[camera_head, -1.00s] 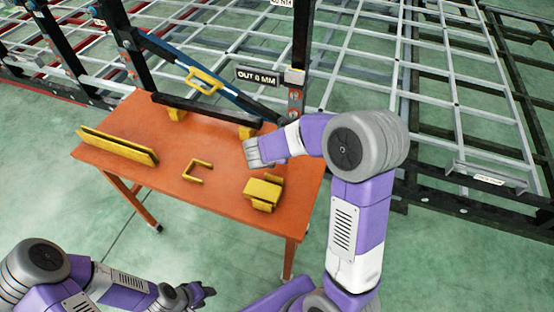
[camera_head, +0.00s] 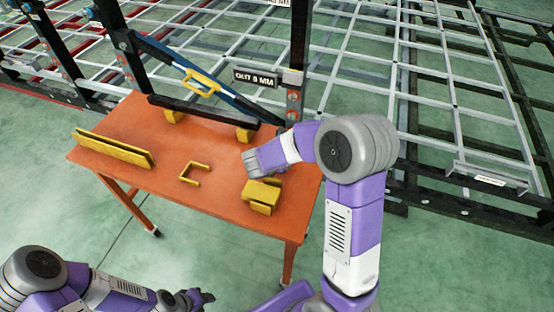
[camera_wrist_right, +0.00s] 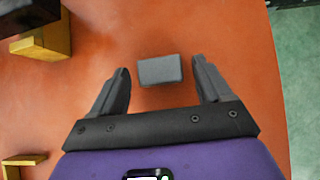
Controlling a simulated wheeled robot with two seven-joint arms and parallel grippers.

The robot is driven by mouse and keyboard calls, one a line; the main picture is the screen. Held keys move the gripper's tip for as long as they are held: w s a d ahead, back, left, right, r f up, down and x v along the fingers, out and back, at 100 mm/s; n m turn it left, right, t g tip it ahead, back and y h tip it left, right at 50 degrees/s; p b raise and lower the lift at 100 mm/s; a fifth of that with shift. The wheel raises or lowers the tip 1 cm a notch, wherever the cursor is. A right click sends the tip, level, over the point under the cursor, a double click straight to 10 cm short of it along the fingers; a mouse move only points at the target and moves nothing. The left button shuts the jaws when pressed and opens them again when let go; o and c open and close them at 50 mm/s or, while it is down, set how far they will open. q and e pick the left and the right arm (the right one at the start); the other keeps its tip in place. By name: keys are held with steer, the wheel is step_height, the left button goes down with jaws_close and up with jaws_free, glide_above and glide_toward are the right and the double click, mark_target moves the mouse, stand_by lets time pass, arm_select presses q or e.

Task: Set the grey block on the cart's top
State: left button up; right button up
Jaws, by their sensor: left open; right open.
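The grey block (camera_wrist_right: 160,70) shows in the right wrist view against the orange top of the wheeled cart (camera_head: 222,170). Whether it rests flat on that top is hard to tell. My right gripper (camera_wrist_right: 161,82) is open, with one finger on each side of the block and a visible gap on both sides. In the head view my right gripper (camera_head: 250,163) is low over the right part of the cart's top, and the block is hidden there. My left gripper (camera_head: 204,297) is open and empty, low in front of the cart.
On the cart's top are a long yellow piece (camera_head: 113,149), a yellow U-shaped bracket (camera_head: 194,174) and yellow blocks (camera_head: 262,194). A black bar (camera_head: 205,108) on yellow supports lies along the back. The grey trailer frame (camera_head: 400,60) stands behind. The cart's middle has bare room.

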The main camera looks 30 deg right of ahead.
steer(key=shift+r, duration=0.2)
steer(key=p+v, duration=0.3)
steer(key=v, duration=0.7)
steer(key=shift+s+a+r+p, duration=0.15)
steer(key=shift+a+r+p, duration=0.05)
steer(key=shift+r+p, duration=0.15)
steer(key=shift+s+a+r, duration=0.3)
steer(key=shift+a+r, duration=0.05)
steer(key=shift+r, duration=0.05)
